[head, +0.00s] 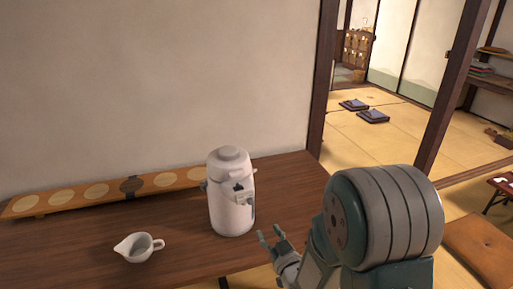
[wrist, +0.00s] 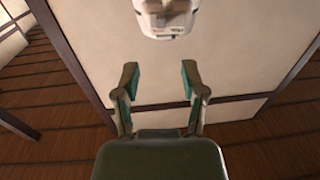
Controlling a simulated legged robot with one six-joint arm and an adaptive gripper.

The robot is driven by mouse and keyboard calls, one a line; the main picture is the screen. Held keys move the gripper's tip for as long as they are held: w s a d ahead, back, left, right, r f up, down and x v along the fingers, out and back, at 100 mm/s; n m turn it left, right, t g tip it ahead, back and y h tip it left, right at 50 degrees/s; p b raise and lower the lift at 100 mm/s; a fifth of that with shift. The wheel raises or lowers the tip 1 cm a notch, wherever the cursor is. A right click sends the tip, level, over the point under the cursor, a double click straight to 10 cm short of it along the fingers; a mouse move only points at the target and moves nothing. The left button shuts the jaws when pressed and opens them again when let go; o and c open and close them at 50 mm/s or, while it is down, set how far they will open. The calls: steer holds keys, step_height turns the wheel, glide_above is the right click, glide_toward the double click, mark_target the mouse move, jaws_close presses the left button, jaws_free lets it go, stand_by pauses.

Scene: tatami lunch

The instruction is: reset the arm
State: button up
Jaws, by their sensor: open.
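My gripper (head: 271,237) is open and empty at the front of the dark wooden table (head: 180,256), to the right of and below the white air pot (head: 231,190) in the head view. In the wrist view my gripper (wrist: 160,82) shows two separate fingers with teal inner pads and nothing between them. Part of the white pot (wrist: 166,18) shows at the top of the wrist view, beyond the fingertips and apart from them. My arm covers the table's right front area in the head view.
A white spouted cup (head: 138,248) stands on the table left of the pot. A long wooden board with round pale spots (head: 95,191) lies along the wall. Cushions (head: 373,116) lie on the tatami beyond the doorway post (head: 322,85). An orange-brown cushion (head: 480,248) is at right.

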steer(key=s+d+r+m+g+h, duration=0.2)
steer(key=s+d+r+g+h, duration=0.25)
steer(key=d+r, duration=0.3)
steer(key=s+d+r+m+g+h, duration=0.1)
steer(key=s+r+g, duration=0.2)
steer(key=s, duration=0.6)
steer(key=s+d+r+m+g+h, duration=0.1)
steer(key=s+r+g, duration=0.1)
steer(key=s, duration=0.8)
steer(key=shift+d+r+g, duration=0.25)
steer(key=shift+r+g, duration=0.15)
steer(key=shift+g, duration=0.35)
steer(key=shift+s, duration=0.1)
